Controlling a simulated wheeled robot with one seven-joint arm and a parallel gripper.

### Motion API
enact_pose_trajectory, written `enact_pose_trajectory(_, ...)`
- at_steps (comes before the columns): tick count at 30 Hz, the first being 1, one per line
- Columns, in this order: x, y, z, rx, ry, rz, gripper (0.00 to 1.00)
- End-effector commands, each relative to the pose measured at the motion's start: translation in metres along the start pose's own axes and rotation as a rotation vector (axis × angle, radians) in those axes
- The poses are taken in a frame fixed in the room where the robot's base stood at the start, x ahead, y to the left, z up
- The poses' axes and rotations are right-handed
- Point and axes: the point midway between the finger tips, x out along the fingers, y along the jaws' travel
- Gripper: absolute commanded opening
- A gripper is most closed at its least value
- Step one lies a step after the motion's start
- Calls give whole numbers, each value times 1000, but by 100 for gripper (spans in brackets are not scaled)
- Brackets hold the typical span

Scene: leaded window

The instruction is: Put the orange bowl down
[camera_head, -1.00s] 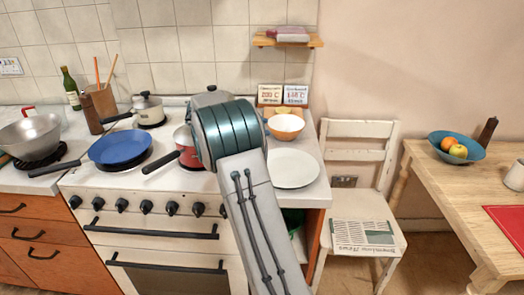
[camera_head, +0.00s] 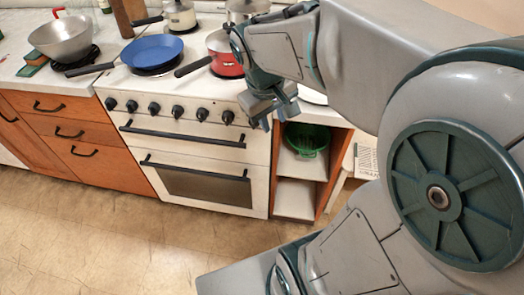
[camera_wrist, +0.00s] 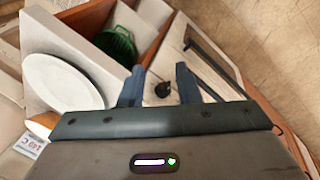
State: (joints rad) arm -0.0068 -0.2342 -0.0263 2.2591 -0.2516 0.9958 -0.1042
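The orange bowl is not clearly in view now; my arm covers the back of the right counter in the head view. In the wrist view an orange-brown sliver shows beside the plate, and I cannot tell what it is. My gripper (camera_head: 267,115) hangs in front of the stove's right end, pointing down. In the wrist view my gripper (camera_wrist: 159,88) has its two fingers apart with nothing between them. A dark stove knob (camera_wrist: 162,90) shows beyond the gap.
A white plate (camera_wrist: 62,82) lies on the counter. A green colander (camera_head: 307,138) sits on the open shelf below. A red pot (camera_head: 226,62) and blue pan (camera_head: 152,51) stand on the stove (camera_head: 190,150). The floor (camera_head: 130,240) in front is clear.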

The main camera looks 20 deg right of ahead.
Motion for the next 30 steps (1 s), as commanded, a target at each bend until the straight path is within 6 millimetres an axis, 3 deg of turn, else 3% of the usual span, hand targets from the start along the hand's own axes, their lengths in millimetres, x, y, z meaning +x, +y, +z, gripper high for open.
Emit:
enact_pose_trajectory(3,0,-34,31,110,57,-97,30)
enact_pose_trajectory(9,3,-64,57,220,99,-190,30)
enact_pose_trajectory(30,4,-69,60,237,103,-204,30)
